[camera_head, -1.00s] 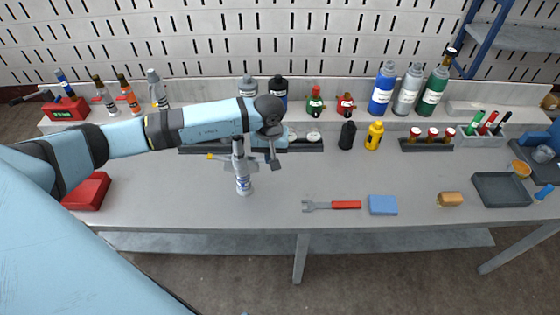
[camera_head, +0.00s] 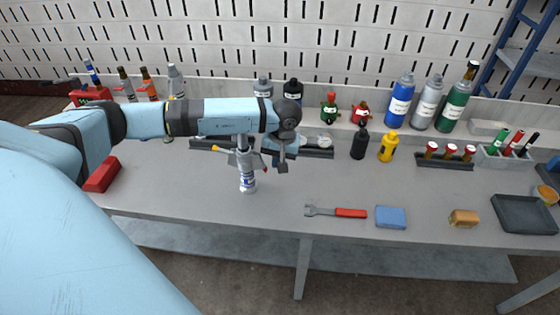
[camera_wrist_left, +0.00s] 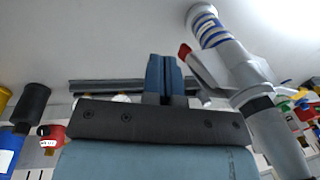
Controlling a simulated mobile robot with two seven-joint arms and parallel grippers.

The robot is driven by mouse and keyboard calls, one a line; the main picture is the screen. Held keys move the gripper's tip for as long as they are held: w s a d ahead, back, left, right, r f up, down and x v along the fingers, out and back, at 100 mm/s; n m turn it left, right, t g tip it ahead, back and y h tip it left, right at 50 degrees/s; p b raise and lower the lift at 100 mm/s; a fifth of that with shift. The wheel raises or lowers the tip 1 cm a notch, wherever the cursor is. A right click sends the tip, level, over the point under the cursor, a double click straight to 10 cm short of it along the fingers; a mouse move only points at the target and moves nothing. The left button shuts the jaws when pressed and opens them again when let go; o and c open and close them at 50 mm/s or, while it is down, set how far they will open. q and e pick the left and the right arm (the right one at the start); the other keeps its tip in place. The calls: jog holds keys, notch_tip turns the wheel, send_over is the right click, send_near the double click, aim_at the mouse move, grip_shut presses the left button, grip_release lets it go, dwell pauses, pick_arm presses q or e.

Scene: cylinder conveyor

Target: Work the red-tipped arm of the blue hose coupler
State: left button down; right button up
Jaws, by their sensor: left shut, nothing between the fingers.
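The coupler (camera_head: 248,184) is a silver upright body with blue bands, standing on the bench below my left forearm. A yellow-tipped arm (camera_head: 215,149) sticks out on its left. A small red tip (camera_head: 265,168) shows on its right. In the left wrist view the banded coupler (camera_wrist_left: 212,32) runs down the right side, with the red tip (camera_wrist_left: 185,50) on its near side. My left gripper (camera_head: 282,165) is just right of the coupler. Its blue fingers (camera_wrist_left: 164,78) are shut and empty, close to the red tip; contact is not visible. My right gripper is out of view.
Bottles stand along the back shelf. A black bottle (camera_head: 360,144) and a yellow bottle (camera_head: 388,147) stand in front of it. The front of the bench is mostly bare.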

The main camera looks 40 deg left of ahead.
pick_arm(q)
jog(key=shift+a+r+p, duration=0.1)
jog(key=shift+r+p, duration=0.2)
jog(key=shift+r, duration=0.55)
jog(key=w+d+r, duration=0.3)
jog(key=d, duration=0.2)
jog(key=w+d+r+b, duration=0.1)
jog(key=w+d+r, duration=0.2)
jog(key=d, duration=0.3)
jog(key=shift+w, duration=0.1)
